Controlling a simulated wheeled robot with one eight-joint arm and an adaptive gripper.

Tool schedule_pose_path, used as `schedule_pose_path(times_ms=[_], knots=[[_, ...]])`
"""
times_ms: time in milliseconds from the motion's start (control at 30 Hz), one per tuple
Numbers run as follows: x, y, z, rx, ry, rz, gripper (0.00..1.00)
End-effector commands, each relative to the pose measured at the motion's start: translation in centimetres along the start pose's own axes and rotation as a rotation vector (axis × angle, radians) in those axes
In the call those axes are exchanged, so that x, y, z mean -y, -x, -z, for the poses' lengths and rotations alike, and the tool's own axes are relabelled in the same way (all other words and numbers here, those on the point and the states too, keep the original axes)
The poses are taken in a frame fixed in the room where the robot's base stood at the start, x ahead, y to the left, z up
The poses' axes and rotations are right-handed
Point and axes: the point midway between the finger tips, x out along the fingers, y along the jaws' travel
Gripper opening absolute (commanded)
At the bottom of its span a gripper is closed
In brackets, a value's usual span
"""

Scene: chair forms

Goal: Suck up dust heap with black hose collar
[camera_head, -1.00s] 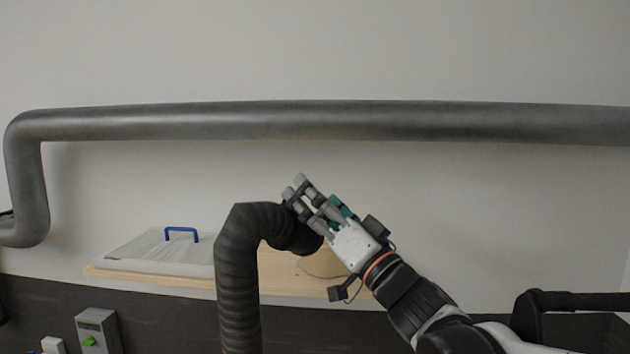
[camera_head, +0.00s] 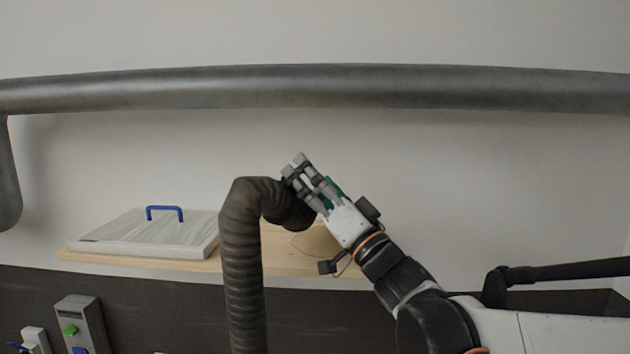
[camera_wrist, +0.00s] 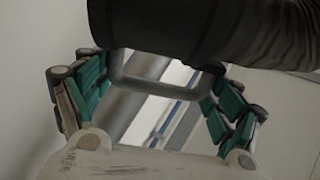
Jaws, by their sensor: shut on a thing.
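The black ribbed hose rises in the head view and bends over to its black collar (camera_head: 288,212), which is next to my gripper (camera_head: 298,170). In the wrist view the collar (camera_wrist: 165,25) fills the top, with a dark loop handle below it between the green-padded fingers of my gripper (camera_wrist: 150,75). My gripper is shut on the collar, seemingly at this handle. A tan mound (camera_head: 318,240), which looks like the dust heap, lies on the wooden board behind and below the collar. My gripper and the collar hide part of it. The collar's mouth is not clearly visible.
The light wooden board (camera_head: 285,263) runs along the wall. A pale grey slab (camera_head: 150,235) with a blue handle (camera_head: 164,213) lies on its left part. A thick grey pipe (camera_head: 330,88) crosses the wall above. Grey boxes (camera_head: 85,325) stand at lower left.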

Motion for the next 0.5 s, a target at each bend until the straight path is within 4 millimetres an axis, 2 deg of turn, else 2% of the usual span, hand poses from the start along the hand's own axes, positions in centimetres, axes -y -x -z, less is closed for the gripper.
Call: schedule_pose_path(times_ms=[500], knots=[[-4.7,1.0,-1.3,-0.001,0.001,-0.001,0.33]])
